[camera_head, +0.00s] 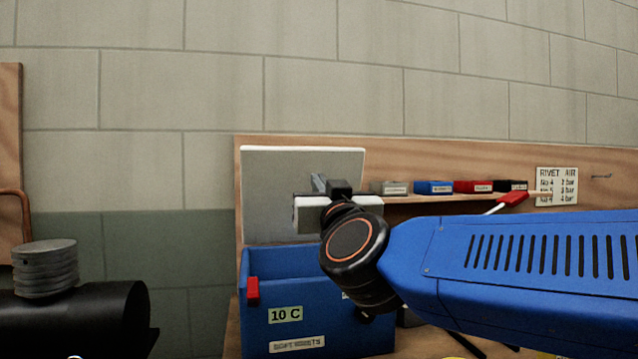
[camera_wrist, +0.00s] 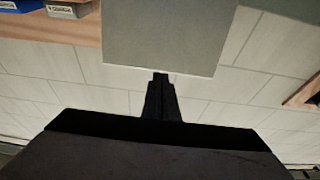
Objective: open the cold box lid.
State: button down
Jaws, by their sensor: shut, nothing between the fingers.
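The cold box (camera_head: 290,318) is a blue bin with a "10 C" label and a "SOFT RIVETS" label on its front. Its lid (camera_head: 262,205), a pale grey panel with a white edge, stands upright at the back of the box, which is open at the top. In the wrist view the lid (camera_wrist: 170,35) fills the top middle. My gripper (camera_head: 318,182) is in front of the lid, shut and empty. In the wrist view its dark fingers (camera_wrist: 160,78) end at the lid's edge; I cannot tell whether they touch. My arm hides the box's right side.
A red latch (camera_head: 252,291) is on the box's front left. Several small bins, one blue (camera_head: 433,187), sit on a shelf to the right beside a "RIVET AIR" sign (camera_head: 556,187). A black cylinder (camera_head: 80,318) with a grey ribbed stack (camera_head: 45,268) stands at left.

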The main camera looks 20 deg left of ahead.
aim_at(306, 161)
jog(key=x, duration=1.1)
jog(key=shift+w+a, duration=0.1)
jog(key=shift+a, duration=0.1)
jog(key=x, duration=0.5)
jog(key=shift+w+a+r, duration=0.2)
jog(key=shift+w, duration=0.05)
jog(key=shift+s+d, duration=0.1)
